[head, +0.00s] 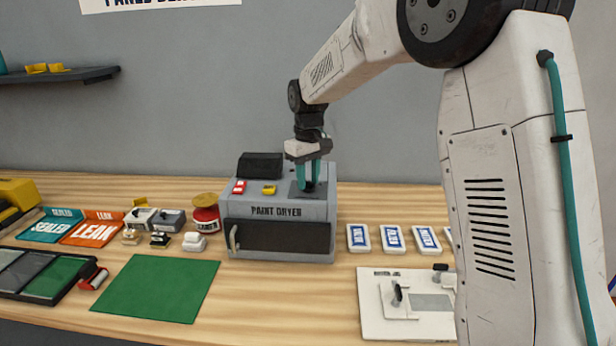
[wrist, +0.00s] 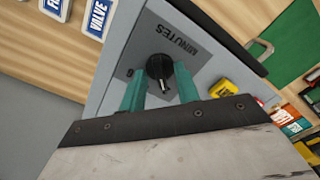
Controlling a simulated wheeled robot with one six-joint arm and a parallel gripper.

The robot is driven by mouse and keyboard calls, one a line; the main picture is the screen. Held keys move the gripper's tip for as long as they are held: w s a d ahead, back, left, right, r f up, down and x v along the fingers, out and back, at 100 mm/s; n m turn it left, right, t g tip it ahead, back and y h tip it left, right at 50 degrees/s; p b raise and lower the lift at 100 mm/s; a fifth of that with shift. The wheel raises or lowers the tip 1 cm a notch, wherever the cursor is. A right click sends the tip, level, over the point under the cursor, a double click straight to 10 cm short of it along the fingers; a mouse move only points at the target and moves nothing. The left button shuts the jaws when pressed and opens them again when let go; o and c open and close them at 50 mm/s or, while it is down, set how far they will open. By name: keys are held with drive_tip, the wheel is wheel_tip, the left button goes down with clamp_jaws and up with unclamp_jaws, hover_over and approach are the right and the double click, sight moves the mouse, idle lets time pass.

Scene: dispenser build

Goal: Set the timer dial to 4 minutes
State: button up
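The timer dial (wrist: 160,66) is a round black knob on a dark plate on top of the grey paint dryer (head: 276,207). A small pale mark shows at the dial's edge nearest my gripper's palm. My gripper (head: 308,178) points down at the plate. The fingers hide part of the scale, so the setting cannot be read.
A red (head: 239,187) and a yellow (head: 269,190) piece and a black raised block (head: 260,166) are also on the dryer's top. Labelled white cards (head: 393,239) lie to its right, a red jar (head: 206,218) to its left. A green mat (head: 156,288) lies in front.

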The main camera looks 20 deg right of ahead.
clamp_jaws()
drive_tip(key=shift+m, duration=0.4)
drive_tip(key=m, duration=0.3)
drive_tip(key=shift+m, duration=2.5)
unclamp_jaws()
